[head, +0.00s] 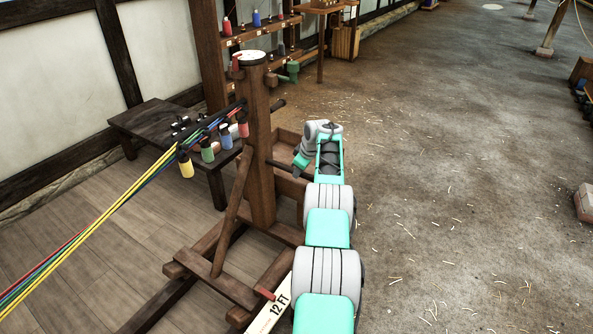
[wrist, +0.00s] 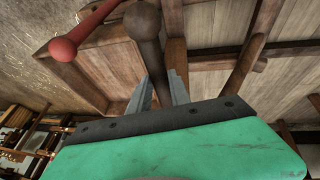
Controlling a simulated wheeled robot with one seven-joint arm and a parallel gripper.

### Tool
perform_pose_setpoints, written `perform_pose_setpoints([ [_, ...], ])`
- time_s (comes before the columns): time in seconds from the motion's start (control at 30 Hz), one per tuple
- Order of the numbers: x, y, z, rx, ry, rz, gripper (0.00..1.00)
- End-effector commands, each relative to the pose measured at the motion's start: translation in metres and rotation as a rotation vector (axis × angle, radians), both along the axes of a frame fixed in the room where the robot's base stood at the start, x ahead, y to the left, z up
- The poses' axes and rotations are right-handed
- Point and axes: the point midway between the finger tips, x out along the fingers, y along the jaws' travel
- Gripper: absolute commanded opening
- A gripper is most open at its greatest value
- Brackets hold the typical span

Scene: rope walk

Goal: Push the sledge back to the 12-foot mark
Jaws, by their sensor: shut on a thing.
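The sledge is a dark wooden frame with an upright post (head: 260,150) and a round white dial (head: 251,57) on top. Coloured ropes (head: 95,222) run from its hooks to the lower left. My gripper (head: 301,163) is right of the post, its fingers partly hidden by my arm. In the wrist view the fingers (wrist: 158,92) are shut on a dark round-ended handle (wrist: 143,28). A red-tipped lever (wrist: 85,30) is beside it, apart from the fingers. The white 12 FT board (head: 277,308) lies by the sledge's base, with a small red pointer (head: 265,293) at its upper left edge.
A low dark bench (head: 150,118) stands behind the ropes, against the wall. A rack of coloured spools (head: 255,20) is behind the post. The straw-strewn floor (head: 430,200) to the right is mostly clear. A block (head: 585,202) lies at the right edge.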

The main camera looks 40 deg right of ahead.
Motion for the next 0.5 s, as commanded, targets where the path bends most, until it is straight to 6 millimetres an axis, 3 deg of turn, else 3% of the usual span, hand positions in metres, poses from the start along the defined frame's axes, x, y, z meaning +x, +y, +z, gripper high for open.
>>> perform_pose_setpoints([
  [0.43,0.0008,-0.0085,0.0068,-0.013,-0.013,-0.012,0.00],
  [0.47,0.0009,-0.0086,0.0069,-0.014,-0.014,-0.012,0.26],
  [0.5,0.0009,-0.0084,0.0069,-0.013,-0.013,-0.012,0.29],
])
